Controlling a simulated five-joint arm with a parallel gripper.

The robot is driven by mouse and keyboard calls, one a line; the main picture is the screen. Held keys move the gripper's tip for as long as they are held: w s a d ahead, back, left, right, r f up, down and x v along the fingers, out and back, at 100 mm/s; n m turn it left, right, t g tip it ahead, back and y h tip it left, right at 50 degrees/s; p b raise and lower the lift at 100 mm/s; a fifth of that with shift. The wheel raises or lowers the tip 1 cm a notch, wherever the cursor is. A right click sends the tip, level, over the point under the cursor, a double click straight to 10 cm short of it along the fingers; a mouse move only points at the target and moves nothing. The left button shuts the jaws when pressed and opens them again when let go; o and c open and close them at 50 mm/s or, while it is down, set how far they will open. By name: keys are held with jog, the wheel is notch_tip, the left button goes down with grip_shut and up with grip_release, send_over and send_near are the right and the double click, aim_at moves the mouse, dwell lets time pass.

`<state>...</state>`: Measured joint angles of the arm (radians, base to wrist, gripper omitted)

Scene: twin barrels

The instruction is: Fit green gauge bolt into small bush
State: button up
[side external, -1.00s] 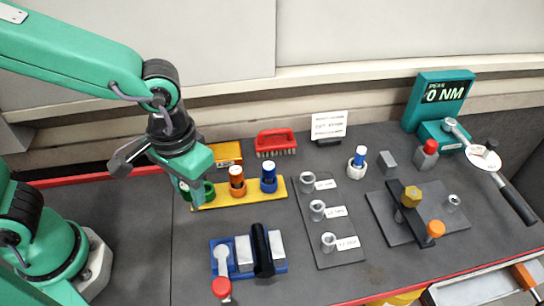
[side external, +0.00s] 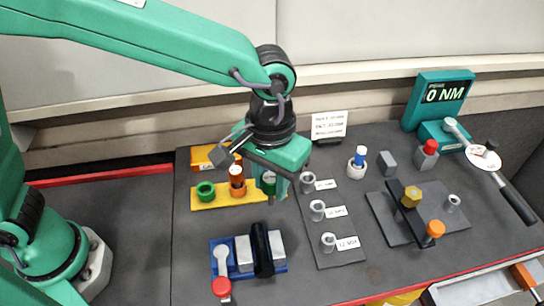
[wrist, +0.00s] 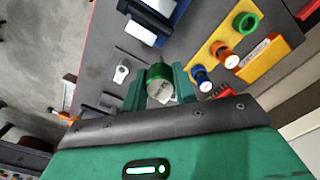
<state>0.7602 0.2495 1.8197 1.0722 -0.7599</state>
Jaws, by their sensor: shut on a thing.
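My gripper (side external: 270,187) is shut on the green gauge bolt (wrist: 158,69), whose green head and pale end show between the fingers in the wrist view. In the side view my gripper hangs just left of the far end of a grey plate (side external: 338,258). The plate carries a far bush (side external: 307,178), a middle bush (side external: 317,210) and a near bush (side external: 328,242), all grey metal beside white labels. The label text is too small to read, so I cannot tell the small bush. The bolt is apart from all of them.
A yellow rack (side external: 221,202) has an empty green ring (side external: 205,190) and an orange bolt (side external: 237,176); its blue bolt (wrist: 201,76) shows in the wrist view. A blue tray (side external: 216,262) with blocks lies nearer. A dark fixture (side external: 415,215) stands right.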

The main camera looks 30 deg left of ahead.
jog(key=w+d+f, duration=0.2)
jog(key=w+d, duration=0.2)
jog(key=d, duration=0.7)
jog(key=shift+w, duration=0.4)
jog(key=shift+a+f, duration=0.1)
jog(key=shift+f, duration=0.05)
jog(key=shift+f, duration=2.75)
jog(key=shift+f, duration=2.3)
jog(key=o, duration=1.1)
jog(key=shift+r, duration=3.95)
